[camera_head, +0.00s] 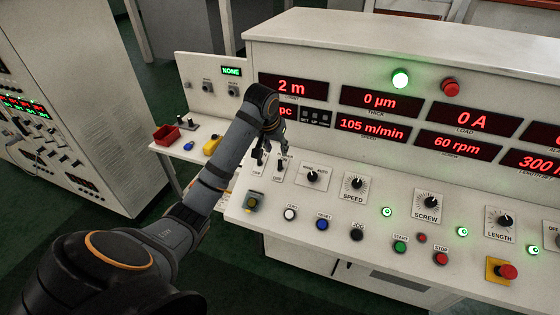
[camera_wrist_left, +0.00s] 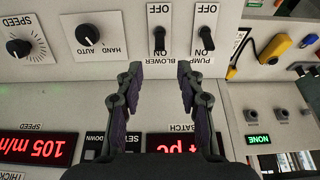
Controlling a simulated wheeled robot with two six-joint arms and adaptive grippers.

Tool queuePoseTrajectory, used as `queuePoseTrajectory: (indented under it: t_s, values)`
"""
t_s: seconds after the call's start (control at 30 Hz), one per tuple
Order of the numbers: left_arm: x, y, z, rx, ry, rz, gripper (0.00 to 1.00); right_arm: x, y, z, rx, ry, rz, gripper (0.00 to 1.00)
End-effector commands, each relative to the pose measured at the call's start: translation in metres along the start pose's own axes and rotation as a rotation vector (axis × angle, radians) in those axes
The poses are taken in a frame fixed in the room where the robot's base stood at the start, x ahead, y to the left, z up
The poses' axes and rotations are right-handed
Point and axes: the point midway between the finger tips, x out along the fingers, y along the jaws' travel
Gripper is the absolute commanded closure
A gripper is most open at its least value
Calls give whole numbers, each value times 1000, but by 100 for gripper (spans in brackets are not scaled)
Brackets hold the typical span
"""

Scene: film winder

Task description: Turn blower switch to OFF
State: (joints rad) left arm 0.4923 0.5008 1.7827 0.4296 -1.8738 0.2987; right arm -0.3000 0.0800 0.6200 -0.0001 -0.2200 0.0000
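The blower switch (camera_wrist_left: 159,40) is a black toggle on a pale plate, in the upper middle of the left wrist view, which is upside down. OFF is printed at its picture-top end and ON at its lower end. Its lever appears to lie toward ON. The similar pump switch (camera_wrist_left: 205,40) is just to its right. My left gripper (camera_wrist_left: 160,74) is open and empty, its two fingers apart below the blower switch and not visibly touching it. In the head view my left gripper (camera_head: 271,148) is over the switch area and partly hides it. My right gripper is not in view.
The HAND/AUTO knob (camera_wrist_left: 88,30) and SPEED knob (camera_wrist_left: 18,46) are beside the blower switch. Red displays (camera_head: 373,126) stand behind the switches. Several buttons line the console's front (camera_head: 324,224). A red bin (camera_head: 166,136) and yellow object (camera_head: 212,144) are on the left shelf.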

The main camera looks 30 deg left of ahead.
Motion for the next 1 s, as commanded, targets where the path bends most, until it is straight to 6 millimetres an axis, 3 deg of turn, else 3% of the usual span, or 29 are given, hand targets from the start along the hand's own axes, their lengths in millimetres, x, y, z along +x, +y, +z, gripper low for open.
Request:
queuePoseTrajectory:
  t_s: [0.3, 0.5, 0.83, 1.0]
  values:
    - [62, 1, 0, -1, -6, 1, 62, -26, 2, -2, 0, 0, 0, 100]
    - [90, 1, 0, 0, -1, 1, 62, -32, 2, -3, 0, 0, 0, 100]
    - [97, 0, 1, 2, 1, -1, 62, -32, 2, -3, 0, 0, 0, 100]
    - [97, 0, 1, 2, 1, -1, 84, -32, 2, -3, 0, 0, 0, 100]
